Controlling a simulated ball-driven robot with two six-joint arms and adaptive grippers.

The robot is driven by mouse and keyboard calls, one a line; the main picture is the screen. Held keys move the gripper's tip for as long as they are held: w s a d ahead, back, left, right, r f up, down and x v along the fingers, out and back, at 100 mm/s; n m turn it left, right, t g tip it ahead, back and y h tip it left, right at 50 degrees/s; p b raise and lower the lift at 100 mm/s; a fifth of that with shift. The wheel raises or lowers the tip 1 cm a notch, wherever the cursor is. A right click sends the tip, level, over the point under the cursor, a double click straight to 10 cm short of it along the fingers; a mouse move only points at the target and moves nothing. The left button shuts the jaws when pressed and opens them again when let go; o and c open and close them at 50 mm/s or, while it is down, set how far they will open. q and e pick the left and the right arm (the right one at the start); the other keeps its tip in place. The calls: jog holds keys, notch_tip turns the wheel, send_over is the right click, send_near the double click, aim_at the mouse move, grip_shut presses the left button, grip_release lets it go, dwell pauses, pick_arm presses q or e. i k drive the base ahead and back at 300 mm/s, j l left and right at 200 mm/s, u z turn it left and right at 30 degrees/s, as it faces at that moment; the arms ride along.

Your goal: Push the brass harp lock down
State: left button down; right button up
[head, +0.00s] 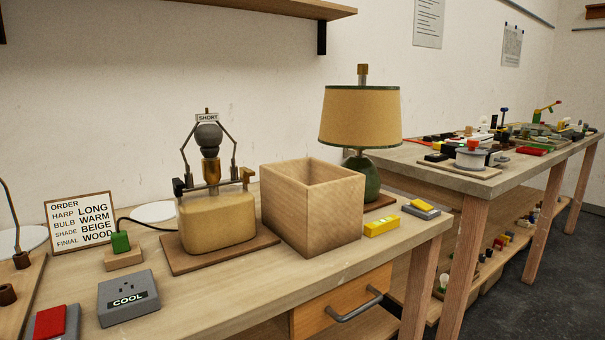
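A lamp with a squat tan base (217,222) stands on a brown board left of the middle of the head view. Its harp (234,145) has two dark arms around a grey bulb (208,136), with a tag reading SHORT on top. Below the bulb is a brass socket (212,171). A brass-coloured piece (248,175), which looks like the harp lock, sits at the right end of the crossbar under the socket. A dark block (179,187) sits at the left end. I cannot tell whether the lock is up or down. Neither gripper is in view.
An open wooden box (312,208) stands close right of the lamp. Behind it is a green lamp with a tan shade (361,116). An order card (79,222), a green block (120,242) and a grey COOL box (128,298) lie left. The front table strip is mostly clear.

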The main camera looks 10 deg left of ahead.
aim_at(245, 173)
jog(key=i+l, duration=0.15)
jog(key=l, duration=0.2)
jog(key=i+l+u, duration=0.15)
jog(key=l, duration=0.15)
jog(key=i+l, duration=0.15)
jog(key=l, duration=0.2)
jog(key=i+l+u, duration=0.1)
jog(key=l, duration=0.25)
jog(key=i+l, duration=0.15)
jog(key=l, duration=0.2)
jog(key=j+u, duration=0.05)
